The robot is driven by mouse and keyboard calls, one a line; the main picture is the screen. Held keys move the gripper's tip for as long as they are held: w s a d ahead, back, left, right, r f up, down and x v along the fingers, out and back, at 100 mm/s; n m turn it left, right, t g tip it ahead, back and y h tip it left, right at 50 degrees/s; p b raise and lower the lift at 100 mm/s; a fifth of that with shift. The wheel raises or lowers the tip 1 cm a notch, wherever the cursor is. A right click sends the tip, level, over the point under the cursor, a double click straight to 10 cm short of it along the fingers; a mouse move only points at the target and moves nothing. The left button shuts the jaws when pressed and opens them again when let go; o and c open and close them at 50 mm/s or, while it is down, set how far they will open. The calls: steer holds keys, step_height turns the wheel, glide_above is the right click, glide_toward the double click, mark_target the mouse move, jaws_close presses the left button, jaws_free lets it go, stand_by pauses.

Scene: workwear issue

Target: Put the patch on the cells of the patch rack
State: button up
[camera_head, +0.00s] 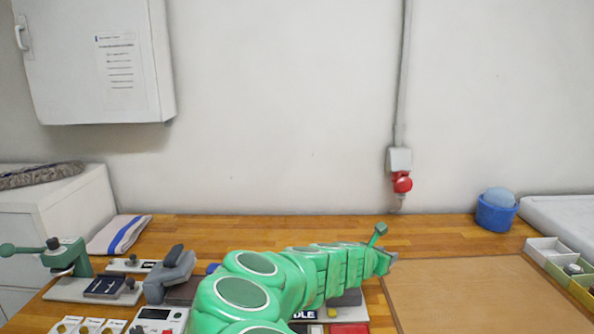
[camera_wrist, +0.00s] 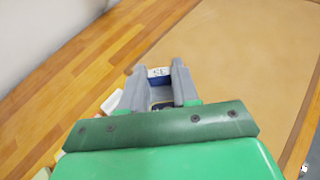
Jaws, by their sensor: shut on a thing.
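My gripper (camera_wrist: 158,78) shows in the wrist view with its two grey fingers pointing away over the wooden bench and the brown mat. The fingers are shut on a small patch (camera_wrist: 158,72), of which a pale face with dark marks shows between the tips. Something blue and dark shows further back between the fingers; I cannot tell whether it is part of the patch. In the head view my green arm crosses the bench, and its end (camera_head: 388,260) is near the mat's left edge. I cannot identify the patch rack with certainty; my arm covers part of the bench.
The brown mat (camera_head: 470,300) is bare where seen. A compartment tray (camera_head: 548,250) with small items stands right of it, and a blue tub (camera_head: 496,217) behind it. A green press (camera_head: 68,258), grey fixture (camera_head: 170,275) and white cards with yellow discs (camera_head: 90,326) crowd the left.

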mark_target(471, 305)
steer(key=w+a+r+n+t+y, duration=0.3)
steer(key=w+a+r+n+y, duration=0.2)
steer(key=a, duration=0.3)
steer(key=shift+w+a+r+n+y, duration=0.15)
steer(key=shift+w+a+n+y, duration=0.15)
steer(key=shift+w, duration=0.4)
steer(key=shift+d, duration=0.1)
